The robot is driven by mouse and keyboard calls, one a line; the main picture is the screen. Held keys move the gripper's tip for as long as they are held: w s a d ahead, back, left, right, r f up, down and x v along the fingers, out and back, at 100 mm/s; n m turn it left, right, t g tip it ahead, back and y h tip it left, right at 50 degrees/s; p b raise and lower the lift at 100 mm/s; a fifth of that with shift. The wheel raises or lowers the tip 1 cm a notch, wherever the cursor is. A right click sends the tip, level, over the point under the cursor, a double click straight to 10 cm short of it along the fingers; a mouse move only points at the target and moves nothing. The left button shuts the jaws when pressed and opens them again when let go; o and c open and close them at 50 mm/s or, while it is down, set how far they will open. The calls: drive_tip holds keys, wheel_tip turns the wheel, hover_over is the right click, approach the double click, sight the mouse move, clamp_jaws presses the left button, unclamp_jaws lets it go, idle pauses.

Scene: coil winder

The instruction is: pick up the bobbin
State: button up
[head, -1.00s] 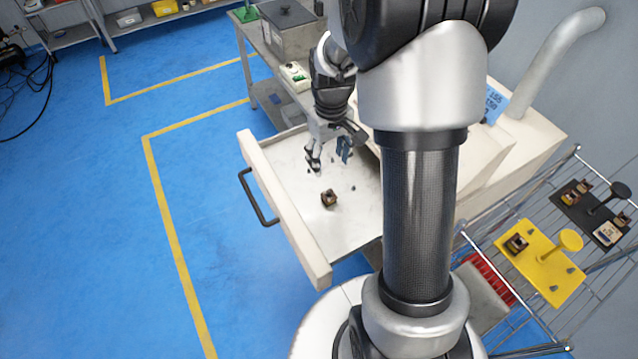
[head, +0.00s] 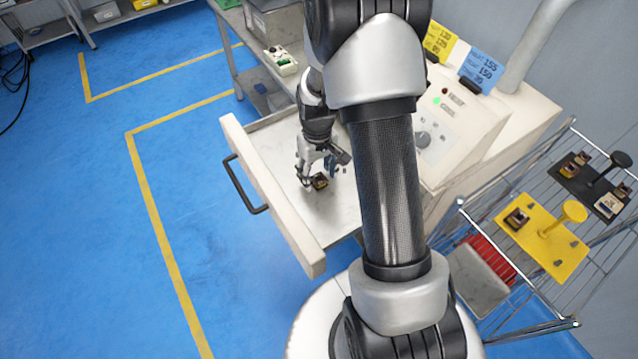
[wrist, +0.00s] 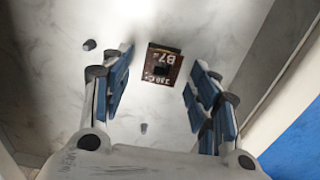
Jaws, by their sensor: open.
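The bobbin (head: 320,181) is a small dark brown block with a copper-coloured rim, lying in the open drawer (head: 318,262). In the wrist view the bobbin (wrist: 163,64) shows printed marks reading roughly "B7" and "330 C", with a dark square at its middle. My gripper (head: 318,178) is over the drawer, right at the bobbin in the head view. In the wrist view my gripper (wrist: 158,92) is open, its blue-padded fingers to either side of the bobbin's line and apart from it. The bobbin lies a little beyond the fingertips there.
Small dark pegs (wrist: 90,44) stand on the drawer floor near the bobbin. The drawer's front wall and handle (head: 243,184) are at the left. A cream machine with a control panel (head: 437,125) stands at the right. A wire rack holds a yellow plate (head: 545,240) and a black plate.

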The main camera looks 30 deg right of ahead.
drive_tip(key=shift+f, duration=0.55)
drive_tip(key=shift+r, duration=0.1)
drive_tip(key=shift+c, duration=0.4)
drive_tip(key=c, duration=1)
drive_tip(key=shift+r, duration=0.1)
wheel_tip(320, 180, up, 20)
drive_tip(key=p, duration=0.6)
